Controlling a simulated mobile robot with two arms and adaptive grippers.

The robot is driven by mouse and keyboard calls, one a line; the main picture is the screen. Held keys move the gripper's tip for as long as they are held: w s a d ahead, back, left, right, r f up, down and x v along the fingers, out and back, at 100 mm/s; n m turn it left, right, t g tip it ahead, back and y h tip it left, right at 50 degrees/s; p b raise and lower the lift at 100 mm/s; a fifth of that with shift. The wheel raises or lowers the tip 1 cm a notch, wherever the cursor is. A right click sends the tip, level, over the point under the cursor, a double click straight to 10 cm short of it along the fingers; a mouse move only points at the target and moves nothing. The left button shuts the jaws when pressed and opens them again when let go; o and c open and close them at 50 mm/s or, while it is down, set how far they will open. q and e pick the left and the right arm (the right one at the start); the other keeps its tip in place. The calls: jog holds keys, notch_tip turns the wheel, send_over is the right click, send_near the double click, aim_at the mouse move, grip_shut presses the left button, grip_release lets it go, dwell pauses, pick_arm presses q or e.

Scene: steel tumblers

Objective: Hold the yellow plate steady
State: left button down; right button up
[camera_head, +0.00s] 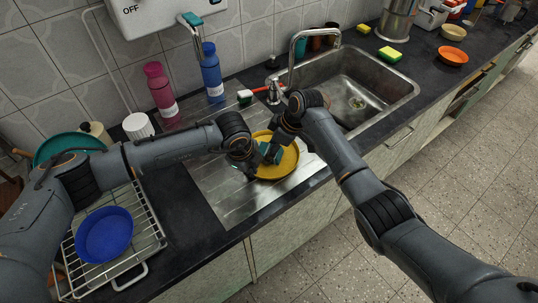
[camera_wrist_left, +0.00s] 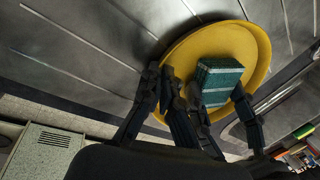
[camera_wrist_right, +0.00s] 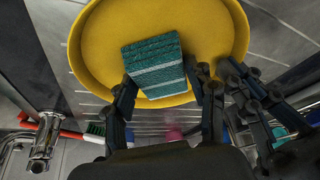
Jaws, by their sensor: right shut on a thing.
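The yellow plate (camera_head: 288,162) lies on the steel drainboard (camera_head: 215,195). It also shows in the left wrist view (camera_wrist_left: 245,38) and the right wrist view (camera_wrist_right: 100,40). A teal striped sponge (camera_wrist_right: 155,65) is over the middle of the plate. My right gripper (camera_wrist_right: 165,95) is shut on the sponge, one finger on each side of it. My left gripper (camera_wrist_left: 160,85) is at the left part of the plate's rim, its fingers close together around the rim. I cannot tell whether they press on it. In the head view, the arms hide the plate's upper left part.
The sink (camera_head: 350,90) with its tap is right of the drainboard. A pink bottle (camera_head: 162,92) and a blue bottle (camera_head: 212,75) stand behind. A dish rack (camera_head: 150,235) with a blue plate (camera_head: 104,235) is at the left. The drainboard's front is clear.

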jog(key=shift+s+d, duration=0.7)
jog(key=shift+s, duration=0.1)
pick_arm(q)
jog(key=shift+w, duration=0.1)
pick_arm(e)
jog(key=shift+w+r, duration=0.1)
jog(key=shift+r, duration=3.5)
pick_arm(q)
jog(key=c, duration=1.4)
grip_release()
jog(key=shift+c, duration=0.2)
